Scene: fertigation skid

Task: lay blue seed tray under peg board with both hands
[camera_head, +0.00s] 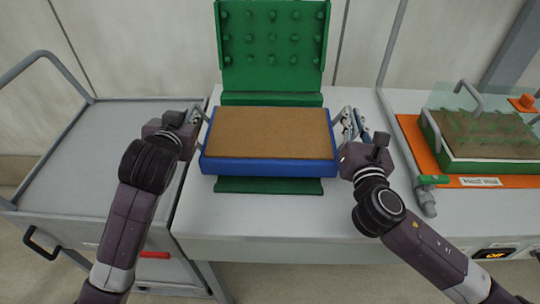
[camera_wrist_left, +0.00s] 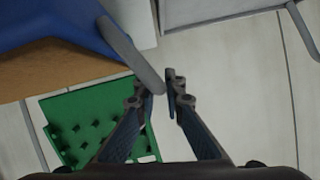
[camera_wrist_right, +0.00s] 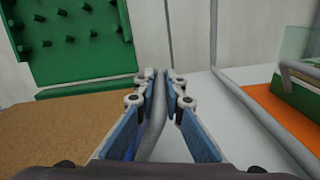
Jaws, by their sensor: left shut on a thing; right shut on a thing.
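The blue seed tray (camera_head: 262,168), filled with brown soil, is level in the middle of the head view, with a grey loop handle at each end. The green peg board (camera_head: 272,45) stands upright behind it. A green base (camera_head: 270,186) shows in front of and behind the tray, which covers its middle. My left gripper (camera_head: 197,116) is shut on the left handle, which passes between its fingers in the left wrist view (camera_wrist_left: 168,90). My right gripper (camera_head: 350,122) is shut on the right handle, seen between its fingers in the right wrist view (camera_wrist_right: 160,85). I cannot tell whether the tray touches the base.
A grey cart (camera_head: 85,140) stands at the left against the white table (camera_head: 255,222). At the right, an orange mat (camera_head: 415,140) holds a green planted tray (camera_head: 490,130) under a clear cover, with a grey pipe and green valve beside it. The table front is clear.

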